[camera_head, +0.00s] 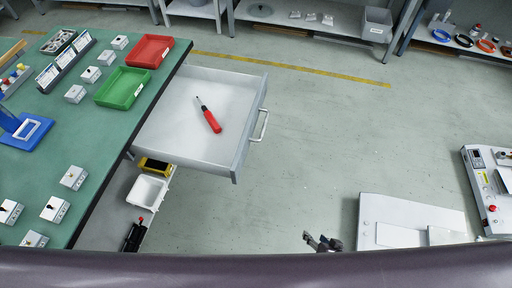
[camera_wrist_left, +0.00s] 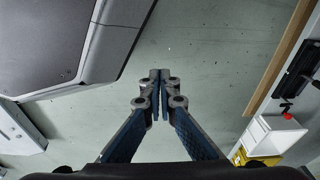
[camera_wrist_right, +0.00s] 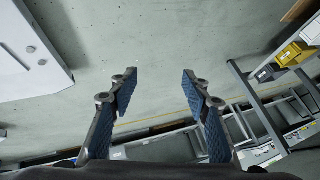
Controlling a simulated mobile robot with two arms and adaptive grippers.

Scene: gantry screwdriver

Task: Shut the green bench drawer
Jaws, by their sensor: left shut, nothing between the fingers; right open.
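The drawer (camera_head: 178,151) of the green-topped bench (camera_head: 50,150) stands pulled out to the right in the head view. It is grey with a pale inside and a bar handle (camera_head: 261,125) on its front. A red screwdriver (camera_head: 209,117) lies in it. My right gripper (camera_head: 322,242) shows at the bottom edge of the head view, away from the drawer. In the right wrist view its fingers (camera_wrist_right: 160,88) are apart with nothing between them. My left gripper (camera_wrist_left: 159,78) shows in the left wrist view, fingertips together and empty. It is not seen in the head view.
A red tray (camera_head: 150,51), a green tray (camera_head: 122,88) and several small boxes stand on the bench. A white bin (camera_head: 147,191) and a yellow box (camera_head: 154,165) sit on the shelf below the drawer. The floor right of the drawer is clear. A white cabinet (camera_head: 410,215) stands at lower right.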

